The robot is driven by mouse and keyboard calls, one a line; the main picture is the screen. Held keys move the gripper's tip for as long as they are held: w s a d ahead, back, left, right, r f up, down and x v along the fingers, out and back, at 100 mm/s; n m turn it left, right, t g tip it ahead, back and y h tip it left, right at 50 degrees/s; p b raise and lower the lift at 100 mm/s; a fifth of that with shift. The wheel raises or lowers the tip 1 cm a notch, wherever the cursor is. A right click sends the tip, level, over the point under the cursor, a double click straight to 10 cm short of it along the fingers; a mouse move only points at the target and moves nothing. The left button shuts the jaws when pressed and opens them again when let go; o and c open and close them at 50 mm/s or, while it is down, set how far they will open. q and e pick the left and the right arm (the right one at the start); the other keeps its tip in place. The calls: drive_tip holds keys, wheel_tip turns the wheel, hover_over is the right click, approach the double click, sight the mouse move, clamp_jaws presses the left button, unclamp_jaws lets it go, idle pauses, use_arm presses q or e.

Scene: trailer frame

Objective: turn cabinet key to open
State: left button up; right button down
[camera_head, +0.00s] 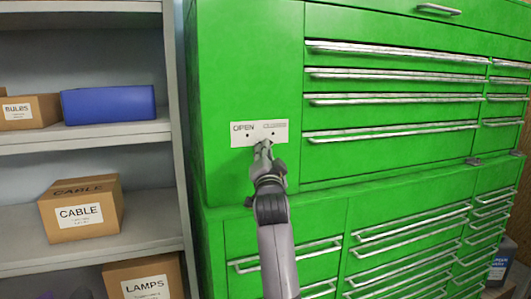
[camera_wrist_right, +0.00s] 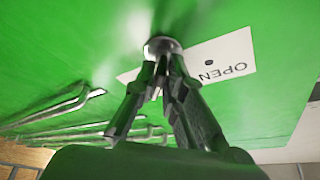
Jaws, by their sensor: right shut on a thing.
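The green tool cabinet (camera_head: 246,60) stands in the middle and right of the head view. A white label (camera_head: 259,133) on its left panel reads OPEN on the left, with a dot under each of its two words. My right gripper (camera_head: 264,150) is at the panel just below this label. In the right wrist view its fingers (camera_wrist_right: 160,62) are shut on the round metal key (camera_wrist_right: 162,45) at the green panel, beside the OPEN label. The key is mostly hidden by the fingers in the head view. My left gripper is not in view.
Grey shelves (camera_head: 80,160) stand to the left, with a blue box (camera_head: 108,104), a cardboard CABLE box (camera_head: 82,210) and a LAMPS box (camera_head: 145,280). Metal drawer handles (camera_head: 395,53) stick out on the right of the panel.

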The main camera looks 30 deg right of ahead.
drive_tip(key=shift+n, duration=0.3)
drive_tip(key=n, duration=0.2)
drive_tip(key=n+t+y, duration=0.1)
drive_tip(key=n, duration=0.1)
drive_tip(key=shift+d+n+t+y+p, duration=0.1)
drive_tip(key=shift+n+t+y+p, duration=0.2)
drive_tip(key=shift+n+p, duration=0.1)
drive_tip(key=n+t+y+p, duration=0.1)
drive_tip(key=n, duration=0.2)
drive_tip(key=n+y, duration=0.2)
drive_tip(key=n, duration=0.1)
drive_tip(key=shift+n+t+y+p, duration=0.3)
drive_tip(key=shift+n+t+p, duration=0.1)
drive_tip(key=n+y+p, duration=0.1)
drive_tip(key=n, duration=0.2)
drive_tip(key=n+y+p, duration=0.1)
drive_tip(key=n+y, duration=0.1)
drive_tip(key=n, duration=0.1)
drive_tip(key=shift+r+p, duration=0.1)
drive_tip(key=shift+p, duration=0.3)
drive_tip(key=n+y+p, duration=0.1)
drive_tip(key=n+y, duration=0.1)
drive_tip(key=n, duration=0.1)
drive_tip(key=shift+n+p, duration=0.4)
drive_tip(key=shift+n+g+y+p, duration=0.3)
drive_tip(key=shift+n+y+p, duration=0.6)
drive_tip(key=shift+n, duration=0.8)
